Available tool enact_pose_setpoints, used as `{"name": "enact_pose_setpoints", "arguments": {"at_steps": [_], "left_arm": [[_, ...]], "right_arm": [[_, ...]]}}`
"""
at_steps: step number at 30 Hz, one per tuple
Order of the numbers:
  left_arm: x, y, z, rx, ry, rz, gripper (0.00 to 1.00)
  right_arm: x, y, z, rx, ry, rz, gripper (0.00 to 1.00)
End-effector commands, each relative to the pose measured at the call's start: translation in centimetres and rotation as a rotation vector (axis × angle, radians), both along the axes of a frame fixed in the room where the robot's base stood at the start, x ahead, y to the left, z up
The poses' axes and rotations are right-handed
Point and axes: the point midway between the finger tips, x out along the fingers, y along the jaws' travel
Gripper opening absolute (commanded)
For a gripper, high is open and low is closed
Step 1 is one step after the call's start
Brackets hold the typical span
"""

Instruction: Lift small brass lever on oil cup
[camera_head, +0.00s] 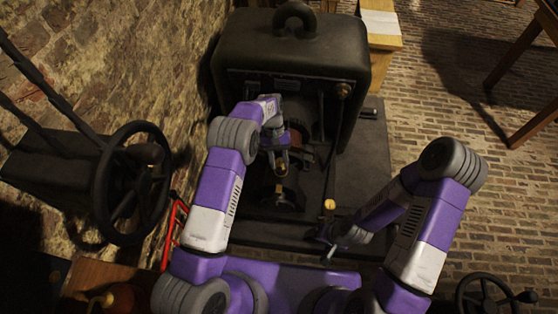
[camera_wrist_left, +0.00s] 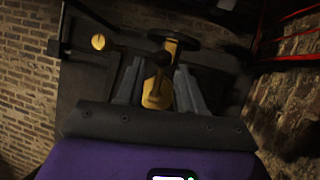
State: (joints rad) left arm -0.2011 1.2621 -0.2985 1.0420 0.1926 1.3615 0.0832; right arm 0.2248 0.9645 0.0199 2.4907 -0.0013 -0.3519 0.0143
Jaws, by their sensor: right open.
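A brass-coloured piece (camera_wrist_left: 157,92), which looks like the oil cup, shows between the fingers of my left gripper (camera_wrist_left: 158,72) in the left wrist view. In the head view, the brass piece (camera_head: 280,170) is just below my left gripper (camera_head: 278,158), over the dark machine. The left fingers stand apart on either side of it; contact is not clear. I cannot pick out the small lever itself. My right gripper (camera_head: 326,246) is open and empty, low over the front of the machine base, apart from the brass piece.
A brass-knobbed upright (camera_head: 329,204) stands right of the left gripper; its knob also shows in the wrist view (camera_wrist_left: 98,42). A dark housing (camera_head: 290,55) rises behind. A black handwheel (camera_head: 132,183) is at left, another (camera_head: 487,294) at lower right.

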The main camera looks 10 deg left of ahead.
Motion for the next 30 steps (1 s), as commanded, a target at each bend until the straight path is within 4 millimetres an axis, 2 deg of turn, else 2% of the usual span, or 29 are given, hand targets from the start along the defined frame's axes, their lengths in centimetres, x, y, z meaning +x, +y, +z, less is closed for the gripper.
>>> {"name": "enact_pose_setpoints", "arguments": {"at_steps": [11, 21, 30], "left_arm": [[0.2, 0.1, 0.3, 0.0, -0.002, 0.0, 0.45], [2.6, 1.1, 4.7, 0.0, -0.005, 0.001, 0.45], [3.5, 1.5, 6.4, 0.0, -0.001, 0.0, 0.45]], "right_arm": [[0.0, 0.0, 0.1, 0.0, 0.0, 0.0, 0.82], [0.0, 0.0, 1.0, 0.0, 0.0, 0.0, 0.82], [0.0, 0.0, 1.3, 0.0, 0.0, 0.0, 0.82]]}}
